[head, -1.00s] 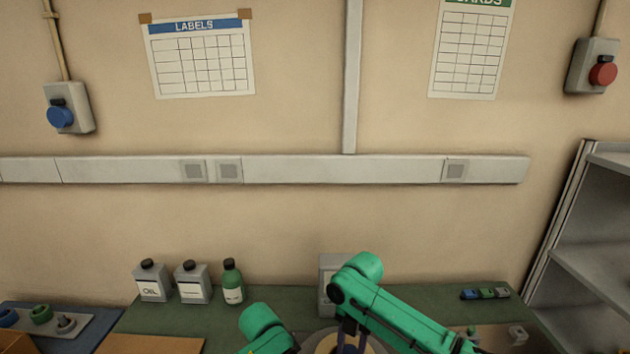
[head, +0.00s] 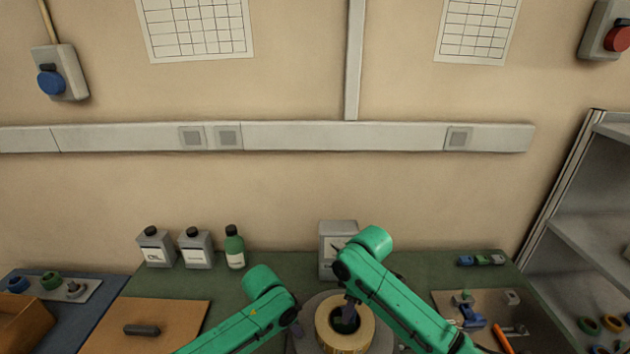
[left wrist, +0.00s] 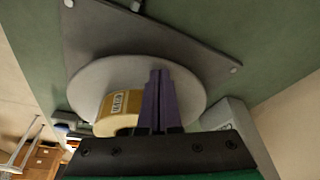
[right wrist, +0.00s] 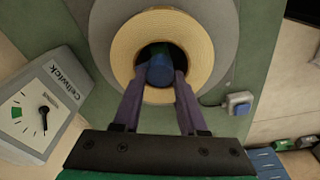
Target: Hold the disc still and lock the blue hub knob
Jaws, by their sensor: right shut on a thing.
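The grey disc (head: 302,343) lies flat with a tan tape roll (head: 364,337) on it; the disc also shows in the left wrist view (left wrist: 190,92). The blue hub knob (right wrist: 160,70) sits inside the roll's dark core. My right gripper (right wrist: 163,76) reaches down into the core and is shut on the knob, one finger on each side. In the head view, my right gripper (head: 348,316) hides most of the knob. My left gripper (left wrist: 159,74) has its fingers together over the disc's edge, beside the roll; whether they touch the disc is unclear.
A grey dial box (head: 338,245) stands behind the disc. Bottles (head: 235,248) stand at the back left. A brown board (head: 165,318) with a dark bar lies left. A tray (head: 485,315) of small parts, including an orange tool, lies right.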

